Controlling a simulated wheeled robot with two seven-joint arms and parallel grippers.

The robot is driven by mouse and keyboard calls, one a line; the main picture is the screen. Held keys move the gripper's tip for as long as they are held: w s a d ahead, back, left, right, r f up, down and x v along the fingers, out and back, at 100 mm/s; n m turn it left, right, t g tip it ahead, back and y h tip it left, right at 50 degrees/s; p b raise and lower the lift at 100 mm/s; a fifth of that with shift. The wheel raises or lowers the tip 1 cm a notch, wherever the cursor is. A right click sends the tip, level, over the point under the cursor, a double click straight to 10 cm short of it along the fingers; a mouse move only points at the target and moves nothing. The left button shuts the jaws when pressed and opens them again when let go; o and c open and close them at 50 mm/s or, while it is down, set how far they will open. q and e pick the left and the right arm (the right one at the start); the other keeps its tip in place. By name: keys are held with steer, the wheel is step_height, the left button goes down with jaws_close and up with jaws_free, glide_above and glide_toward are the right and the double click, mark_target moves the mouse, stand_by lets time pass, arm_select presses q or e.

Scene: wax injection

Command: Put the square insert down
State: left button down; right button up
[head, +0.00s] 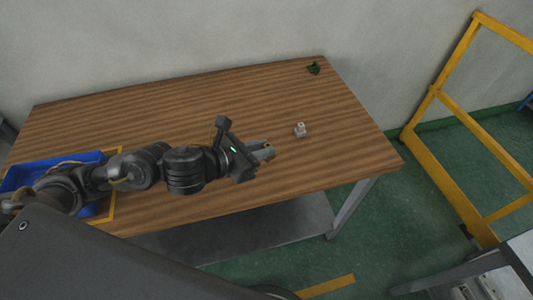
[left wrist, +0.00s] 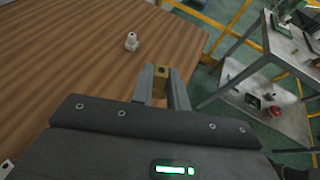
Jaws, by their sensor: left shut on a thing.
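The square insert, a small brass-coloured block (left wrist: 160,84) with a dark hole in its end, sits between the fingertips of my left gripper (left wrist: 163,86). The gripper is shut on it. In the head view my left gripper (head: 264,151) reaches in from the left over the right half of the wooden table (head: 200,115), and only a little of the insert shows between the fingers. The gap between the insert and the table is hard to judge. My right gripper is not in view.
A small pale grey part (head: 300,130) stands on the table just beyond my left gripper; it also shows in the left wrist view (left wrist: 131,41). A dark green object (head: 313,68) lies at the back right corner. A blue bin (head: 85,160) is at the left. The table's middle is clear.

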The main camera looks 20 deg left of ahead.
arm_select(q)
steer(key=w+f, duration=0.2)
steer(key=w+a+f+p, duration=0.1)
steer(key=w+f, duration=0.1)
steer(key=w, duration=0.1)
steer(key=w+f+p, duration=0.1)
steer(key=w+f, duration=0.1)
steer(key=w, duration=0.1)
steer(key=shift+w+a+f, duration=0.25)
steer(key=shift+a+f, duration=0.05)
steer(key=shift+f, duration=0.05)
steer(key=shift+w+f, duration=0.25)
steer(key=shift+f, duration=0.1)
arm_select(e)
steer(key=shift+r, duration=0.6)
arm_select(q)
steer(key=f, duration=0.3)
steer(key=shift+w+a+f, duration=0.1)
steer(key=shift+w+f, duration=0.1)
steer(key=shift+f, duration=0.05)
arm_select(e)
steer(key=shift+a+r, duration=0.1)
arm_select(q)
steer(key=shift+f, duration=0.15)
steer(key=c, duration=1.4)
jaws_free()
steer(key=shift+o, duration=0.2)
